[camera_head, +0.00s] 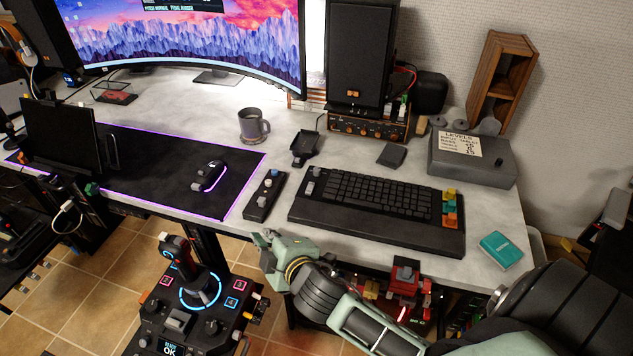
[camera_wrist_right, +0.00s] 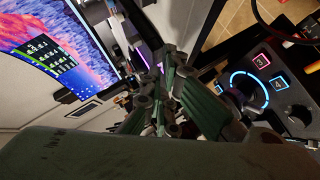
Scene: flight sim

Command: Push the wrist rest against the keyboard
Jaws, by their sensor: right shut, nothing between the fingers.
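The black keyboard (camera_head: 372,192) lies on the right half of the desk, with a few coloured keys at its right end. A dark, smooth strip along its front side (camera_head: 378,229) looks like the wrist rest. I cannot tell whether a gap separates it from the keyboard. My right gripper (camera_head: 260,246) is shut and empty, at the desk's front edge, left of and in front of the strip, apart from it. Its green fingers also show in the right wrist view (camera_wrist_right: 170,68), where neither keyboard nor wrist rest can be made out. My left gripper is not in view.
A small button box (camera_head: 264,196) lies left of the keyboard. A teal box (camera_head: 501,249) lies to its right. A mug (camera_head: 253,126), mouse (camera_head: 208,176) and grey levels box (camera_head: 474,160) stand farther back. A joystick panel (camera_head: 190,310) stands below the desk's front edge.

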